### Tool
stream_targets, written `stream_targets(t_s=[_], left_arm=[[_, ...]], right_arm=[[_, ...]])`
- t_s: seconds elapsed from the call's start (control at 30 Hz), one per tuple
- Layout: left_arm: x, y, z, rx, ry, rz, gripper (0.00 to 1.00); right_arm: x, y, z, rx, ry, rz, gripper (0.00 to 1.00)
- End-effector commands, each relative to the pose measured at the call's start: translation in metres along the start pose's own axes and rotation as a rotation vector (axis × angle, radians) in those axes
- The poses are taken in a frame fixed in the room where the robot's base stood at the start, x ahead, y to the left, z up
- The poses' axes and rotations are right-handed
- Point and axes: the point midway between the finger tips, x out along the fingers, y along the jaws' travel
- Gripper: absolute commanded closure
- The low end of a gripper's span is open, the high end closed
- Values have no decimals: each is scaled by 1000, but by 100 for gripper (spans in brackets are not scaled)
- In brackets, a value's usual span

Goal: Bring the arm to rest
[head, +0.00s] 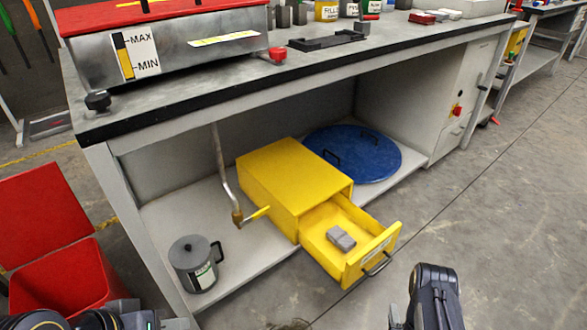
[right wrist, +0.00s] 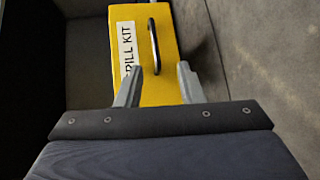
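My right arm shows at the bottom of the head view, its dark wrist part in front of the open drawer. My right gripper (right wrist: 160,68) has its two grey fingers apart in the right wrist view, with nothing between them. The yellow drawer (head: 365,262) is pulled out of the yellow cabinet (head: 268,190). Its front (right wrist: 165,85), labelled "DRILL KIT", and its handle (right wrist: 153,45) lie beyond the fingers, and I see no grip on the handle. Parts of my left arm show at the lower left edge; its fingers cannot be made out.
A grey block (head: 341,238) lies in the drawer. A grey lidded can (head: 195,265) and a round blue lid (head: 352,152) are on the low shelf. A bent pipe with a yellow lever (head: 258,213) hangs beside the cabinet. An open red box (head: 62,280) stands left. The floor right is clear.

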Motion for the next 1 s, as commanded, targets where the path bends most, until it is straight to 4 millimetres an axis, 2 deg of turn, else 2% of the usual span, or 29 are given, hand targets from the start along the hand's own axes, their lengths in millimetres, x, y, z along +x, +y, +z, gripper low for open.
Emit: stream_targets(t_s=[0.27, 0.37, 0.47, 0.6, 0.77, 0.87, 1.0], left_arm=[[0, 0, 0, 0, 1, 0, 64], [0, 0, 0, 0, 1, 0, 64], [0, 0, 0, 0, 1, 0, 64], [0, 0, 0, 0, 1, 0, 64], [0, 0, 0, 0, 1, 0, 64], [0, 0, 0, 0, 1, 0, 64], [0, 0, 0, 0, 1, 0, 64]], right_arm=[[41, 45, 27, 136, -55, -73, 66], [56, 69, 38, 214, -81, -109, 66], [71, 102, 49, 322, -113, -152, 66], [82, 166, 63, 541, -165, -229, 66], [69, 240, 64, 812, -206, -326, 66], [47, 283, 58, 979, -222, -392, 66], [2, 335, 42, 1196, -236, -496, 66]])
